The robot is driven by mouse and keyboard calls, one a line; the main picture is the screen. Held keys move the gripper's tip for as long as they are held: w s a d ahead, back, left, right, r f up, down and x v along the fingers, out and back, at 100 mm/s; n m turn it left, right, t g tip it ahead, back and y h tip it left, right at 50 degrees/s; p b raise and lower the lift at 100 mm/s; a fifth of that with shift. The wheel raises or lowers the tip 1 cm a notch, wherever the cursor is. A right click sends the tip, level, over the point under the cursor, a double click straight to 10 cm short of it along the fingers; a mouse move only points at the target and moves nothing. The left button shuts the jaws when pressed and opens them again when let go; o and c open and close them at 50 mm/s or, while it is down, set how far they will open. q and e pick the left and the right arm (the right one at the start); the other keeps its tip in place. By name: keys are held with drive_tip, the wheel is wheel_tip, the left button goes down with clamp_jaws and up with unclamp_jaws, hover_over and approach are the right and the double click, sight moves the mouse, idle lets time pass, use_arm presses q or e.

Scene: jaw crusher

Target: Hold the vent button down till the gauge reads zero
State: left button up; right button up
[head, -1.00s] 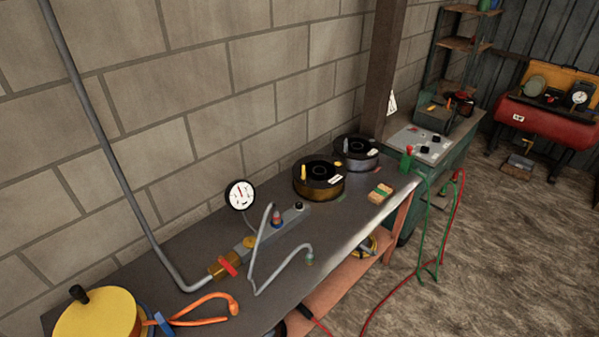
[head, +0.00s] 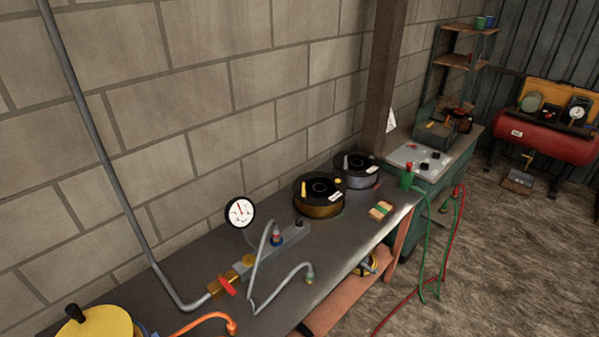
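The gauge (head: 240,212) has a round white face and a black rim. It stands at the back of the grey bench, and its red needle points roughly upward; the numbers are too small to read. Beside it a grey manifold block (head: 290,235) lies along the bench. A small black button-like knob (head: 299,222) sits on its right end; I cannot tell for sure that this is the vent button. Neither of my grippers is in view.
A red-handled valve (head: 227,285) joins the block to a grey wall pipe (head: 115,180). A grey hose (head: 283,282) curves across the bench. Two reels (head: 319,197) (head: 356,170), a sponge-like block (head: 381,211) and a yellow drum (head: 95,325) also stand there.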

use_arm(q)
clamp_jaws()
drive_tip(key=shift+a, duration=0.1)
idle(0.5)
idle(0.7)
